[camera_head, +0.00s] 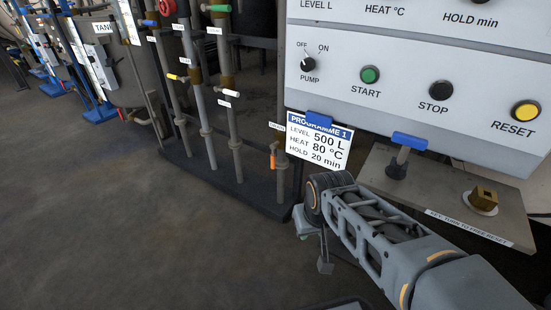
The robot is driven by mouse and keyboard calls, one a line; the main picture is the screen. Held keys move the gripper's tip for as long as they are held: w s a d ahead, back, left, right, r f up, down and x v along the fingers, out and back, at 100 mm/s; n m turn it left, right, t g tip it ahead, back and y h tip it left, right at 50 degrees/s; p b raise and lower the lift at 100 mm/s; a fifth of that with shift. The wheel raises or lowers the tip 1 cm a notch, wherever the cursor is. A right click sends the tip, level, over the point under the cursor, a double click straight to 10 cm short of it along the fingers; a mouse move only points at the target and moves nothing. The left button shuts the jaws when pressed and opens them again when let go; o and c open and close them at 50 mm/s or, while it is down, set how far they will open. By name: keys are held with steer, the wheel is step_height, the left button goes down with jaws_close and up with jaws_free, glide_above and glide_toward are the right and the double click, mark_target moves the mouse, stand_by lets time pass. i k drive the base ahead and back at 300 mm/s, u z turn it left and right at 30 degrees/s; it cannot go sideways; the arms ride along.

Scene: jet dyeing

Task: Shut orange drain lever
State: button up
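The orange drain lever (274,158) is small and points up and down beside the rightmost thin pipe, low on the pipe rack. A small white tag (277,127) is above it; its print is too small to read surely. My gripper (325,265) hangs below the end of my arm, to the right of the lever and lower in the picture. It looks apart from the lever. My wrist hides part of the gripper, and its fingers are too small to show whether they are open.
The control panel (420,65) overhangs at upper right, with a programme card (318,141) below it. A blue-handled lever (408,141) and a brass square knob (484,196) sit on a ledge. Other pipes carry red, green, yellow and white handles. The floor at left is clear.

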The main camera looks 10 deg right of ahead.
mark_target(273, 146)
steer(key=z, duration=0.05)
steer(key=k, duration=0.4)
steer(key=u, duration=0.9)
steer(key=i, duration=1.7)
steer(key=z, duration=0.45)
